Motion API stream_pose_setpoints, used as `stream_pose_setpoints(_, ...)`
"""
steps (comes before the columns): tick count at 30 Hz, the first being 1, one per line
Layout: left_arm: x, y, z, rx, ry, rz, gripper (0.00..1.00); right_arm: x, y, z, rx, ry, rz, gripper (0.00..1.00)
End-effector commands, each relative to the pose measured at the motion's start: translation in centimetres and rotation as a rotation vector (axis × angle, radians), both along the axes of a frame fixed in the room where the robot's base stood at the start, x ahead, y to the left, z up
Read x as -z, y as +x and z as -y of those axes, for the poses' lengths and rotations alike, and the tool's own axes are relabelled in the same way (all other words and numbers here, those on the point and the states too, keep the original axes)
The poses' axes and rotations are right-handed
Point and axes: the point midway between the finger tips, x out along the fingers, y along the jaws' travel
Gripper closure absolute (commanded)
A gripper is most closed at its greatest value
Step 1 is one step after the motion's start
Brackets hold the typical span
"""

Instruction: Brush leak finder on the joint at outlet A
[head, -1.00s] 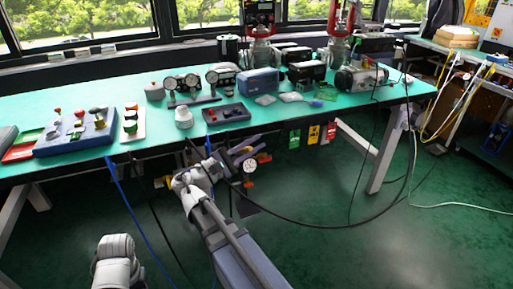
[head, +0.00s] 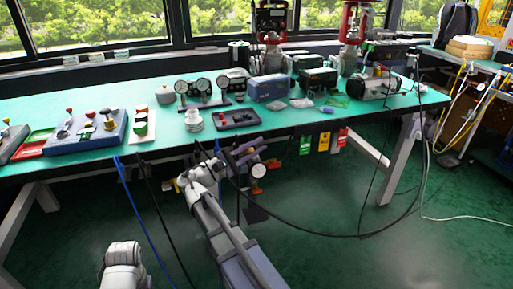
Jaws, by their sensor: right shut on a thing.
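My right gripper (head: 238,157) is in front of the table's front edge, near the middle of the head view. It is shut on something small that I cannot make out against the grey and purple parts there. A round white dial (head: 258,170) with an orange-red part shows just beside it. A small white pot (head: 193,121) stands on the table behind the gripper, left of a dark tray (head: 236,118). I cannot tell which part is outlet A or its joint. My left arm shows at the bottom left, but its gripper is out of view.
The green table (head: 330,138) holds a blue panel with knobs (head: 88,134), twin gauges on a stand (head: 194,90), a blue box (head: 269,88) and two red valve assemblies (head: 354,24). Black and blue hoses hang in front. Coloured tags (head: 323,141) hang under the edge.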

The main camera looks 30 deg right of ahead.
Motion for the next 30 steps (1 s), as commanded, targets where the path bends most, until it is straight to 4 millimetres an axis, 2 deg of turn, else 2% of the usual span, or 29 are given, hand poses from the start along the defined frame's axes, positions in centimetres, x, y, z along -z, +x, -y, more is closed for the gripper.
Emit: stream_pose_setpoints(30,0.3,0.0,0.0,0.0,0.0,0.0,0.5,0.3,1.2,0.1,0.0,0.0,0.0,1.0)
